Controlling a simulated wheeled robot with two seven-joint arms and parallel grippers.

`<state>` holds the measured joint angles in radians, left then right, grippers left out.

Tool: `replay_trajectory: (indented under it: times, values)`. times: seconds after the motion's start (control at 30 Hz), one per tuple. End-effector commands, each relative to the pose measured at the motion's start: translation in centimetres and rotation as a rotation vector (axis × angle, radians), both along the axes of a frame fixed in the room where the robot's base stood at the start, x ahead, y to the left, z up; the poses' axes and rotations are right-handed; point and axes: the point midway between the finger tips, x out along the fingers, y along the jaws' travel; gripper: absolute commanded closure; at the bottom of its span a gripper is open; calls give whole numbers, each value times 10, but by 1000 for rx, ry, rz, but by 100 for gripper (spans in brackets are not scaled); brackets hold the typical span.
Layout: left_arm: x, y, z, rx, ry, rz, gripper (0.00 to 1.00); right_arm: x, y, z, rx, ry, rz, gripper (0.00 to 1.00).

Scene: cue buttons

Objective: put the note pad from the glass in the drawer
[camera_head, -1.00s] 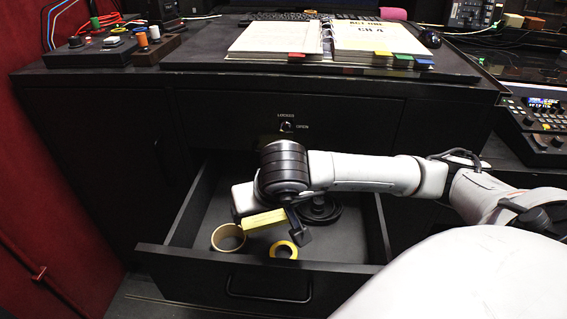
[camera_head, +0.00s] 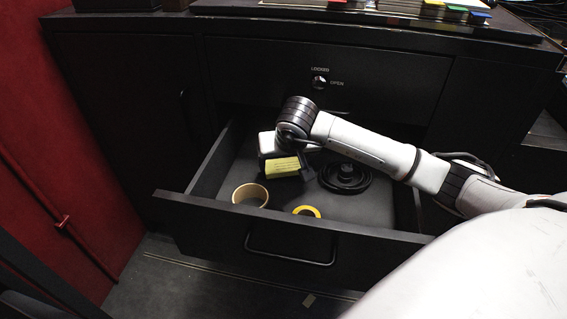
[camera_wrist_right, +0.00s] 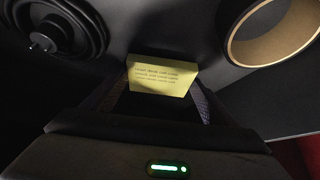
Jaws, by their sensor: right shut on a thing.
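The yellow note pad (camera_head: 283,166) is held by my right gripper (camera_head: 290,168) inside the open drawer (camera_head: 300,228). In the right wrist view the note pad (camera_wrist_right: 162,77) shows lines of writing and sits between the fingertips of my right gripper (camera_wrist_right: 160,98). I cannot tell whether the pad touches the drawer floor. No glass shows in these views. My left gripper is not in view.
In the drawer lie a tan tape roll (camera_head: 250,195) at front left, a yellow tape roll (camera_head: 307,211) at the front and a black round reel (camera_head: 346,177) at right. A lock knob (camera_head: 319,82) is on the cabinet above. Bare drawer floor shows right of the pad.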

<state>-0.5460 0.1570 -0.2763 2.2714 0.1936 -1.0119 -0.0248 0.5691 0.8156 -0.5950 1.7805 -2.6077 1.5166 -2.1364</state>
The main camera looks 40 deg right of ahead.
Motion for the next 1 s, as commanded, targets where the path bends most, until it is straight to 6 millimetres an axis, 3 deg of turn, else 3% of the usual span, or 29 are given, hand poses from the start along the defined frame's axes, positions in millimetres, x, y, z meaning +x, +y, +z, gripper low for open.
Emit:
replay_trajectory:
  times: [0.13, 0.57, 0.6, 0.67, 0.7, 1.0]
  values:
    - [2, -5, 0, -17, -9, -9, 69, 14, -6, -16, 3, 0, -1, 48]
    - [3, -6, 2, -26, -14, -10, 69, 16, -8, -21, 0, 0, 1, 48]
    - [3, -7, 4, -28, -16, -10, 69, 16, -8, -20, 1, 1, 1, 16]
    - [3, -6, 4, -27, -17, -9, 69, 16, -8, -20, 1, 1, 1, 6]
    - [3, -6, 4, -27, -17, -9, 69, 16, -8, -20, 1, 1, 1, 2]
    - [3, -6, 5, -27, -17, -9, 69, 16, -7, -18, 1, 1, 1, 2]
